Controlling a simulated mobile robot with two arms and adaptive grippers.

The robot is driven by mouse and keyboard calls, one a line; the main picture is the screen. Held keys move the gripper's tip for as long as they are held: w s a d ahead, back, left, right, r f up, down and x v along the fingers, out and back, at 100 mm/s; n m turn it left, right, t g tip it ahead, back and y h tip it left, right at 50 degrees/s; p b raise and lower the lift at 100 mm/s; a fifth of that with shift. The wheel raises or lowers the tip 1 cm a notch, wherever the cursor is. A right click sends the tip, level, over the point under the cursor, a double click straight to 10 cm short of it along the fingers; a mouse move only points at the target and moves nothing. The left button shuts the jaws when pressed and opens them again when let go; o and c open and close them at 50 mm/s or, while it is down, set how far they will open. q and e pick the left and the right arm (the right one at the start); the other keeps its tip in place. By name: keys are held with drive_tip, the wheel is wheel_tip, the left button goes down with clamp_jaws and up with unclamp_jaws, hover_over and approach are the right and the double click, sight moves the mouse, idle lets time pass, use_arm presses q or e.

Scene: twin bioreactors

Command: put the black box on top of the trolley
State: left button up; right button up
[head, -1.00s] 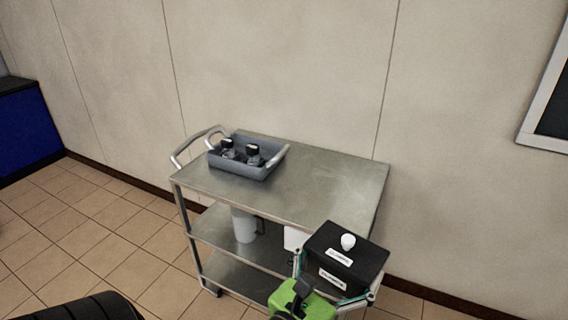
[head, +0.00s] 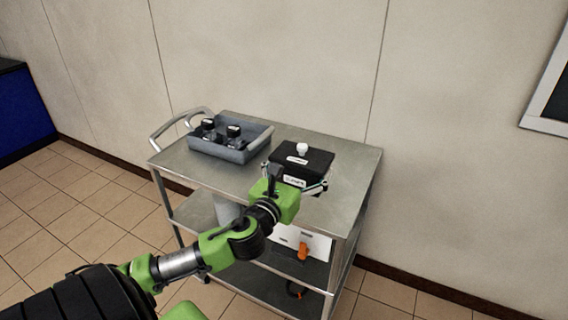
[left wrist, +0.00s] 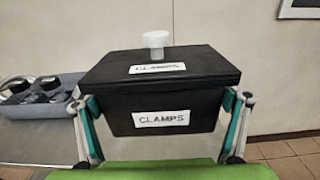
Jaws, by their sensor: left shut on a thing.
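The black box (head: 306,159) has a white knob on its lid and white labels; in the left wrist view the box (left wrist: 160,95) reads "CLAMPS". My left gripper (head: 300,186) is shut on it, with one finger at each side of the box. The box is upright over the top shelf of the metal trolley (head: 345,190), right of the grey tray. I cannot tell whether its underside touches the shelf. My right gripper is not in view.
A grey tray (head: 262,140) with dark-capped bottles stands on the trolley's top, left of the box. The top's right end is clear. Lower shelves hold a whitish container (head: 228,212) and a white box with an orange part (head: 303,251). A wall stands behind.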

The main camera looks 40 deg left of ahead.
use_arm(q)
drive_tip(key=w+a+f, duration=0.1)
drive_tip(key=w+f, duration=0.2)
drive_tip(key=w, duration=0.1)
drive_tip(key=w+a+f+b, duration=0.1)
drive_tip(key=w+f, duration=0.2)
drive_tip(key=w, duration=0.1)
drive_tip(key=w+a+f, duration=0.1)
drive_tip(key=w+f, duration=0.1)
drive_tip(key=w, duration=0.2)
drive_tip(key=shift+w+f+b, duration=0.15)
drive_tip(key=shift+f+b, duration=0.15)
drive_tip(key=shift+f, duration=0.1)
drive_tip(key=shift+w+f, duration=0.35)
drive_tip(key=shift+f, duration=0.15)
drive_tip(key=shift+f+b, duration=0.7)
drive_tip(key=shift+f, duration=0.75)
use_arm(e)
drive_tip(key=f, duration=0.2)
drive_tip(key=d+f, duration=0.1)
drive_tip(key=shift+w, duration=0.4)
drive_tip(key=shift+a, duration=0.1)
use_arm(q)
drive_tip(key=shift+f, duration=0.1)
drive_tip(key=o, duration=1)
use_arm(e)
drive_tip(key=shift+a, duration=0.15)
